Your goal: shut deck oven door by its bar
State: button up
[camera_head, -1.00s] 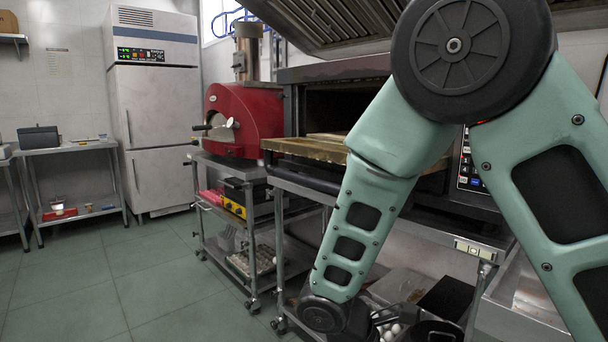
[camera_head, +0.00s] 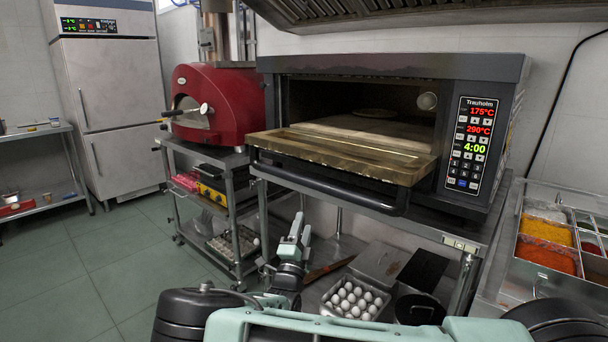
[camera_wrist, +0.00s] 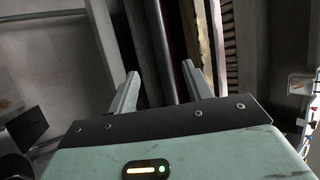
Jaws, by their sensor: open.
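The deck oven (camera_head: 395,66) stands on a steel stand with its door (camera_head: 345,155) folded down, roughly level, and its chamber open. The dark bar (camera_head: 325,190) runs along the door's front, below its brassy inner face. My gripper (camera_head: 296,226) is below and in front of the bar, left of its middle, pointing up. In the wrist view my gripper (camera_wrist: 160,70) is open and empty. The bar (camera_wrist: 165,35) shows as a long dark rod beyond the gap between the fingers, apart from them as far as I can tell. The door's edge (camera_wrist: 205,40) lies right of it.
A red domed oven (camera_head: 230,100) stands on a cart at left. Under the deck oven, the shelf holds a tray of eggs (camera_head: 356,300), boxes and a dark pot (camera_head: 418,309). Food pans (camera_head: 545,232) are at right. The floor at left (camera_head: 100,260) is clear.

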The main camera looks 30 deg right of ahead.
jog(key=p+x, duration=0.1)
jog(key=x, duration=1.6)
jog(key=shift+w+d+p, duration=0.1)
jog(key=shift+w+p, duration=0.1)
jog(key=shift+p, duration=0.1)
jog(key=shift+c, duration=0.2)
grip_shut()
